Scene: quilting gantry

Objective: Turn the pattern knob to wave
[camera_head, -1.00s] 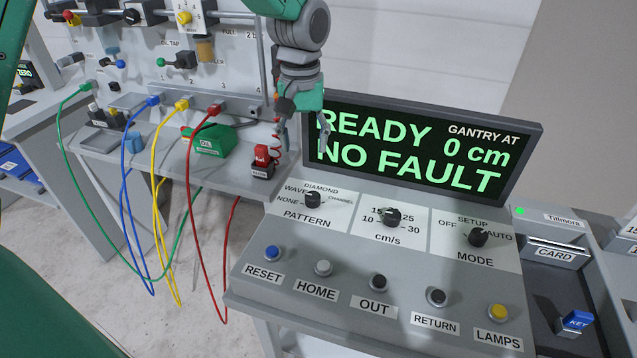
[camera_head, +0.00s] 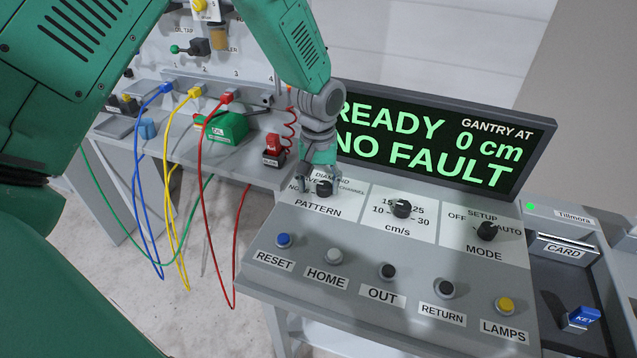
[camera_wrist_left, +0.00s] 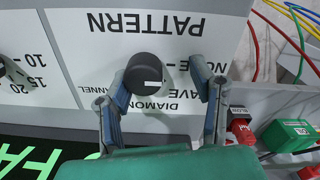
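The pattern knob (camera_head: 324,188) is a round black knob on a white label plate (camera_head: 306,213) marked PATTERN, on the sloped grey console. My left gripper (camera_head: 319,180) is right at the knob from above and partly covers the labels. In the left wrist view the gripper (camera_wrist_left: 162,76) is open. The knob (camera_wrist_left: 148,72) lies between its fingers, close to the left-hand finger and with a clear gap to the other. A white mark shows on the knob; I cannot tell which setting it points to. My right gripper is not in view.
The speed knob (camera_head: 401,208) and mode knob (camera_head: 487,231) stand to the right. A row of buttons, from RESET (camera_head: 283,240) to LAMPS (camera_head: 505,306), lies in front. The screen (camera_head: 440,145) behind reads READY, NO FAULT. Coloured cables (camera_head: 203,170) hang at left.

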